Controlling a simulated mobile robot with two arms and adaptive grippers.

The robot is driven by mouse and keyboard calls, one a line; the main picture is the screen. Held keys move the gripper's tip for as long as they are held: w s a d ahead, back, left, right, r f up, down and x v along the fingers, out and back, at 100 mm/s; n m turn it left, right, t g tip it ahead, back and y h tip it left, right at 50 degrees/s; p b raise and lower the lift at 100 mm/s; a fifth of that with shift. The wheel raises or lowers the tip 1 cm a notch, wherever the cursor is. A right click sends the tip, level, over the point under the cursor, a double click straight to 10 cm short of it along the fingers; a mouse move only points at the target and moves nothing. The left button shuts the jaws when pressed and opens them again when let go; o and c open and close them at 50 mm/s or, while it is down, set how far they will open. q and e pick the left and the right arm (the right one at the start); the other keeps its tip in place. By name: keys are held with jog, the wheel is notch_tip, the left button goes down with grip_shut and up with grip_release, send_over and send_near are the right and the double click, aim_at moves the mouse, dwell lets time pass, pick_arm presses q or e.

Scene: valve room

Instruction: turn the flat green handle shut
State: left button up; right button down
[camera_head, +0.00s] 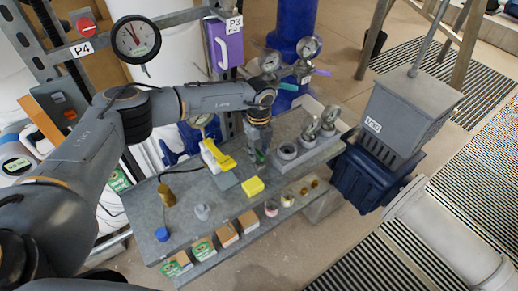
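My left arm comes in from the left, and its gripper (258,144) points down over the back of the grey bench. A small green piece (261,156) shows right at its fingertips. It may be the flat green handle, but it is mostly hidden by the gripper, and I cannot tell whether they touch. The finger gap is too small to judge. My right gripper is not in view.
The grey bench (185,222) holds a yellow block (251,187), a yellow-and-white tool (217,156), a brass item (166,194) and a blue cap (162,234). Gauges in a grey holder (308,137) stand right of the gripper. A grey hopper (400,112) stands farther right.

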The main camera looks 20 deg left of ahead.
pick_arm(q)
grip_shut()
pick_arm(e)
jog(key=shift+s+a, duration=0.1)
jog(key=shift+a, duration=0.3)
